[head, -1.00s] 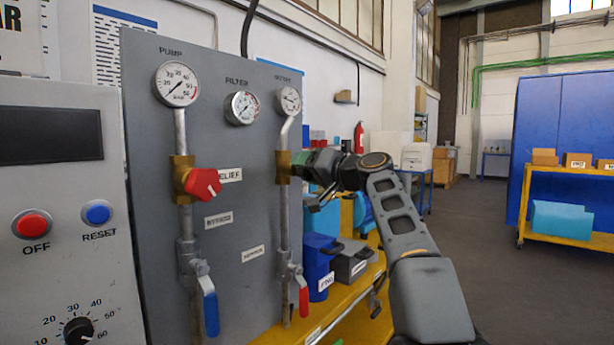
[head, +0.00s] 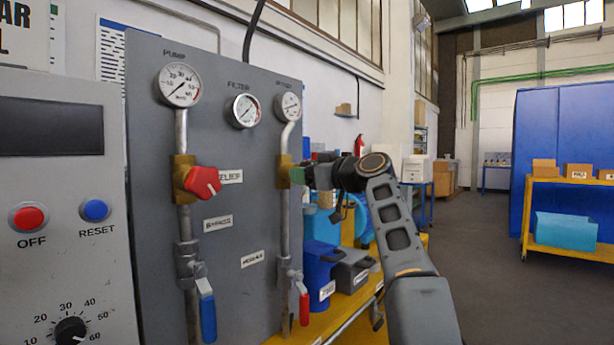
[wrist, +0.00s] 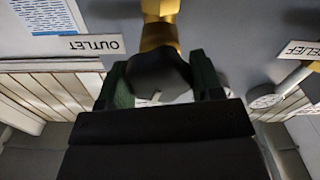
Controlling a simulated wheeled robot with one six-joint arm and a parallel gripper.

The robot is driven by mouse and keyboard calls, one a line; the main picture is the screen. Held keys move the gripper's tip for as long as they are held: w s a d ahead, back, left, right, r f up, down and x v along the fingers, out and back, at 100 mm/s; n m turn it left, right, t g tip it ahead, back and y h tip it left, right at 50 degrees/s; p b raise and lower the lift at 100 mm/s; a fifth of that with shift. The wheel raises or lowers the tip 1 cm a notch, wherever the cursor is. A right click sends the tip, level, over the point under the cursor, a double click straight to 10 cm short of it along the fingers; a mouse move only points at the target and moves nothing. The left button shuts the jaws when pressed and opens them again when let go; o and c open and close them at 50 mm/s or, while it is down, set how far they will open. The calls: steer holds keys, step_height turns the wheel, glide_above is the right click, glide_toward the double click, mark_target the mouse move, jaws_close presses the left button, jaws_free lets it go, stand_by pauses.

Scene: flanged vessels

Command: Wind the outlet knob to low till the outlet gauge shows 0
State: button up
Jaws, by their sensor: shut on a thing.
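The outlet gauge (head: 288,106) is the rightmost dial on the grey panel in the head view. It is too small to read its needle surely. Below it, a brass valve body (head: 284,172) sits on the right pipe. My gripper (head: 298,175) reaches this valve from the right and hides its knob in the head view. In the wrist view, the dark outlet knob (wrist: 160,76) sits on the brass fitting beside the OUTLET label (wrist: 93,44). The green-sided fingers of my gripper (wrist: 162,84) are shut on the knob, one at each side.
A red relief knob (head: 203,182) stands out from the left pipe. The pump gauge (head: 179,85) and filter gauge (head: 243,111) are on the same panel. Blue (head: 208,315) and red (head: 303,305) lever handles hang below.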

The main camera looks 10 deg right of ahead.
steer(key=shift+f+n, duration=0.15)
steer(key=shift+n, duration=1.45)
steer(key=o, duration=0.9)
steer(key=b+v, duration=0.4)
steer(key=v, duration=0.9)
steer(key=shift+s+d, duration=0.2)
steer(key=shift+s, duration=0.2)
steer(key=shift+r, duration=0.2)
